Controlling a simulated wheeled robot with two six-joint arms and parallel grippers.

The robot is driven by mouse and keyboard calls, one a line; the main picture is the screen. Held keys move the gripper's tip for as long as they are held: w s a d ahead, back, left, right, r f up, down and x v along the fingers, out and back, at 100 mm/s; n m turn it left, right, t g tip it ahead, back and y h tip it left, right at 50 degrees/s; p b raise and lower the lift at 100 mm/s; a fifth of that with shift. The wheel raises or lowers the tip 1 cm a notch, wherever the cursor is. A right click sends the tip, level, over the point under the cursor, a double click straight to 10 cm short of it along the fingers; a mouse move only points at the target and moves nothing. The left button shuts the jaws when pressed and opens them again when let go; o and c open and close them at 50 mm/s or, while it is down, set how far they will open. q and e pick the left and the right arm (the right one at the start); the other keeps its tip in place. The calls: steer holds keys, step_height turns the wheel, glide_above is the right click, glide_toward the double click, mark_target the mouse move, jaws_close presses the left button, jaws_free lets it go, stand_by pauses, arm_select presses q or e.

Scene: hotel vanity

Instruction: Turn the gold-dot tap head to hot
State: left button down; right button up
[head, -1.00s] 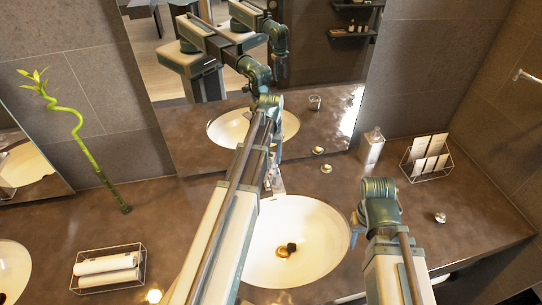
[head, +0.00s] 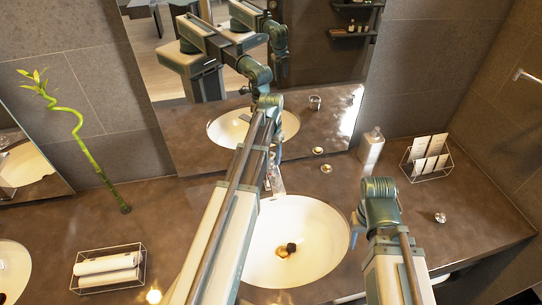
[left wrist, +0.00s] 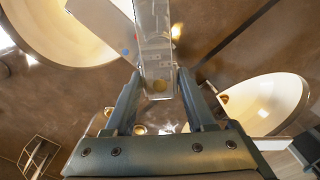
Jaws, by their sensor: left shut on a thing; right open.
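The tap head (left wrist: 156,45) is a pale grey lever bearing a gold dot (left wrist: 159,86) near its gripped end. In the left wrist view the fingers of my left gripper (left wrist: 160,98) stand on both sides of that end, shut on it. In the head view the tap (head: 277,186) stands behind the white basin (head: 300,235), partly hidden by my left arm. My right gripper (head: 356,230) is open and empty, over the basin's right rim.
A soap bottle (head: 371,148) and a wire rack with cards (head: 427,158) stand at the back right. A small gold disc (head: 326,168) and a silver knob-like piece (head: 440,217) lie on the counter (head: 475,215). Rolled towels (head: 107,270) and a bamboo stalk (head: 90,155) are at left.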

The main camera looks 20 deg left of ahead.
mark_target(271, 155)
arm_select(q)
steer(key=shift+c, duration=1.2)
jaws_free()
steer(key=shift+r, duration=0.15)
step_height(271, 155, up, 14)
steer(key=p, duration=1.4)
steer(key=shift+f, duration=0.2)
steer(key=shift+f, duration=0.1)
steer(key=s+d+f+m+b, duration=0.1)
steer(key=s+d+f+b, duration=0.8)
steer(key=d, duration=0.3)
steer(key=s+d+f+m+y+b, duration=0.1)
steer(key=s+d+f+m+b, duration=0.1)
steer(key=s+d+f+b, duration=0.7)
steer(key=s+d, duration=0.1)
steer(key=d, duration=0.2)
steer(key=shift+s+d+f+b, duration=0.2)
steer(key=shift+s+d+b, duration=0.05)
steer(key=shift+s+b, duration=0.15)
